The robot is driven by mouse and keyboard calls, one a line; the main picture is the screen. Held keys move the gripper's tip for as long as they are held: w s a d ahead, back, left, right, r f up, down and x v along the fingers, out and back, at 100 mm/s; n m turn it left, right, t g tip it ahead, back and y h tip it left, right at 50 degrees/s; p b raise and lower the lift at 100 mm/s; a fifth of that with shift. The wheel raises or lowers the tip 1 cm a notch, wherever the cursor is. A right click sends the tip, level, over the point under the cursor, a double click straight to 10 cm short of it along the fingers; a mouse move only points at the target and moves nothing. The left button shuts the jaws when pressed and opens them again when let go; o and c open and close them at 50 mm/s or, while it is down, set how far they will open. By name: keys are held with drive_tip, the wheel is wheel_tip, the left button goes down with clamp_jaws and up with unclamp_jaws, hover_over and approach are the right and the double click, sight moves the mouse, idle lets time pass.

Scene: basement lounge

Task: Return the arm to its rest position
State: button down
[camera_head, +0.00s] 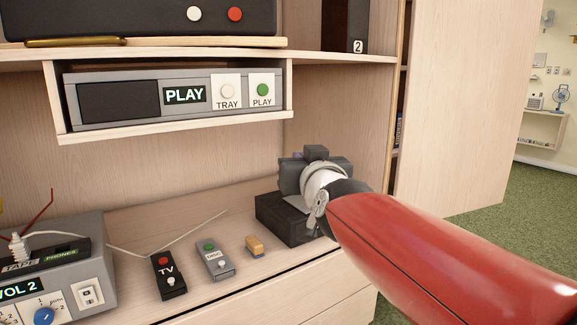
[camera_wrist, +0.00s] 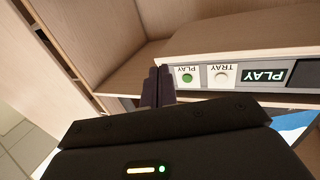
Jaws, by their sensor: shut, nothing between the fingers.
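My red arm reaches in from the lower right in the head view. My gripper (camera_head: 316,153) is at its end, above the wooden counter and to the right of the disc player's shelf. In the wrist view, its two dark fingers (camera_wrist: 158,85) are together with nothing between them. The player (camera_head: 150,97) shows "PLAY" on its display, with a white TRAY button (camera_head: 227,91) and a green PLAY button (camera_head: 262,90). The wrist view shows the player upside down, with the green button (camera_wrist: 187,78) just right of the fingertips. They look apart from it.
A black box (camera_head: 283,217) sits on the counter (camera_head: 225,285) below my gripper. A TV remote (camera_head: 168,276), a grey remote (camera_head: 214,260) and a small yellow-brown block (camera_head: 255,246) lie to its left. A grey tape unit (camera_head: 85,258) with cables stands far left. A cabinet side panel (camera_head: 470,120) rises behind my arm.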

drive_tip(key=s+d+f+m+g+h, duration=0.1)
drive_tip(key=s+d+f+g, duration=0.5)
drive_tip(key=s+f, duration=0.6)
drive_tip(key=s+d+f+m+g+h, duration=0.1)
drive_tip(key=s+d+f+g+h, duration=0.2)
drive_tip(key=s+f, duration=1)
drive_tip(key=d+f+g, duration=0.1)
drive_tip(key=d+g, duration=0.1)
drive_tip(key=d, duration=0.2)
drive_tip(key=shift+s+d+g, duration=0.25)
drive_tip(key=shift+d+g, duration=0.1)
drive_tip(key=shift+g, duration=0.05)
drive_tip(key=shift+a, duration=0.1)
